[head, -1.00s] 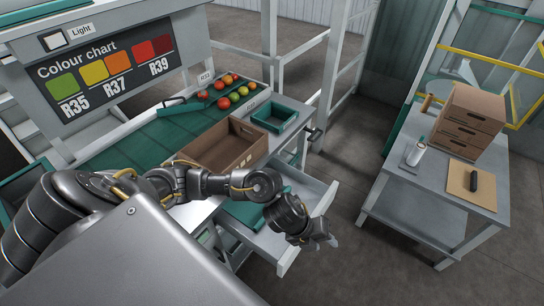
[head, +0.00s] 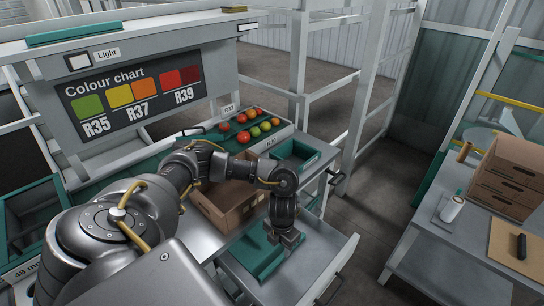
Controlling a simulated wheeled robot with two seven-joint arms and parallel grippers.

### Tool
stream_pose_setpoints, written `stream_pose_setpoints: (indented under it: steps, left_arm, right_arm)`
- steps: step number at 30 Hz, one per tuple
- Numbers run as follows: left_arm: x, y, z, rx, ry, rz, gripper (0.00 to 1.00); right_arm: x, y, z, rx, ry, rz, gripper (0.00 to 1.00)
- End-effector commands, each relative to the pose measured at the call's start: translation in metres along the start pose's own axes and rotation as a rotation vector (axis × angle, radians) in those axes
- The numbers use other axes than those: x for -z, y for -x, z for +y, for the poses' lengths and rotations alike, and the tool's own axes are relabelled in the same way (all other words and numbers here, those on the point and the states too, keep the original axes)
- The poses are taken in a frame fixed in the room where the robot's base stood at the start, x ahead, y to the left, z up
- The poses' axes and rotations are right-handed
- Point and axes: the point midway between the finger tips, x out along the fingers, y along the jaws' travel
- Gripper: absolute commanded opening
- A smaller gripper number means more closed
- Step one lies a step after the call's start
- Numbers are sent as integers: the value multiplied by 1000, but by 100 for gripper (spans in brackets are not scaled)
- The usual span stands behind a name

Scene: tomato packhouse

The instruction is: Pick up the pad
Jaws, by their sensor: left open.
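A flat teal piece (head: 258,254) lies in the open drawer (head: 318,262) under the bench; it may be the pad, but I cannot tell for certain. My left gripper (head: 290,240) points down over the drawer, at the right side of the teal piece. Its jaws are open and small in view, and I see nothing between them. I cannot tell whether the fingertips touch the teal piece. My arm hides part of the drawer and bench. My right gripper is not in view.
A cardboard box (head: 228,205) stands on the bench beside my arm, with a teal tray (head: 292,156) behind the drawer. Several tomatoes (head: 254,131) lie at the back. The right table (head: 440,248) holds stacked cartons (head: 505,175), a white bottle (head: 452,209) and a tan board (head: 505,240).

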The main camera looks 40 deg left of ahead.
Motion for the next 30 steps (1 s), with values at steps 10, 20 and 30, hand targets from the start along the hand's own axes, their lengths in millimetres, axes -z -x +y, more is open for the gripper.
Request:
stream_pose_setpoints:
  steps: [10,20,30]
  left_arm:
    - [1,-16,1,-1,4,1,42]
    - [2,-59,3,1,6,0,42]
    - [2,-64,3,1,4,-2,35]
  right_arm:
    - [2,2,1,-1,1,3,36]
    - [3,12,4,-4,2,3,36]
    - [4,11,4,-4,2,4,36]
